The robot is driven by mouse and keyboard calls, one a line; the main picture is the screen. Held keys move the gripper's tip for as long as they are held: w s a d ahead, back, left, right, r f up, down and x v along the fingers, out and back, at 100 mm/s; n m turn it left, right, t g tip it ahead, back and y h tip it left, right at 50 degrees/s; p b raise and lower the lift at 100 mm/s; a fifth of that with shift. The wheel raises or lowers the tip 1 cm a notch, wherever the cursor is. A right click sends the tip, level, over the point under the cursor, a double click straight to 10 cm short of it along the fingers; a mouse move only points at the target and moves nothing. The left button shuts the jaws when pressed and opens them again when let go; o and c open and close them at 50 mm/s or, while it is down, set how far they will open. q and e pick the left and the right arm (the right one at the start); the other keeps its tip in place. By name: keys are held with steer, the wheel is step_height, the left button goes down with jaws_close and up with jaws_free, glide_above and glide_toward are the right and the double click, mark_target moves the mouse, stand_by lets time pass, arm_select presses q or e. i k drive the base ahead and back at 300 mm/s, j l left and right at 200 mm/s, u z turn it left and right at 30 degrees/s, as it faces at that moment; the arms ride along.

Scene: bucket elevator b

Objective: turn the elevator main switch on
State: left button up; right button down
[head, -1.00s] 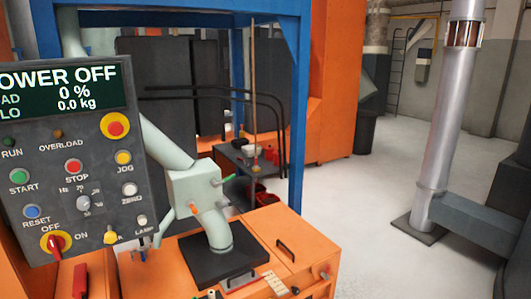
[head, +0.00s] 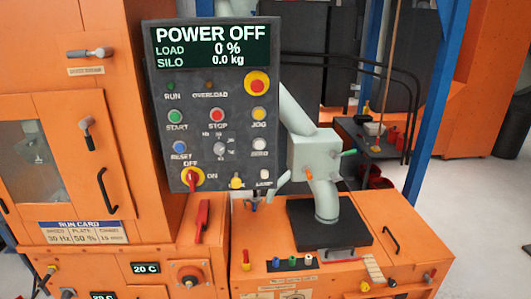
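The elevator control panel (head: 235,130) is a dark grey box in the middle of the head view. Its screen (head: 212,47) reads POWER OFF, LOAD 0 %, SILO 0.0 kg. The main switch (head: 192,179) is a red handle on a yellow disc at the panel's lower left, with OFF above it and ON to its right. The handle stands upright, in line with OFF. Neither of my grippers shows in the head view.
An orange cabinet (head: 85,130) with door handles stands left of the panel. A pale green chute (head: 315,155) and an orange bench (head: 345,240) lie to the right and below. A red lever (head: 202,217) sits just under the panel. Open floor shows at far right.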

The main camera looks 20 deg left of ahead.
mark_target(191, 177)
steer(key=u, duration=1.3)
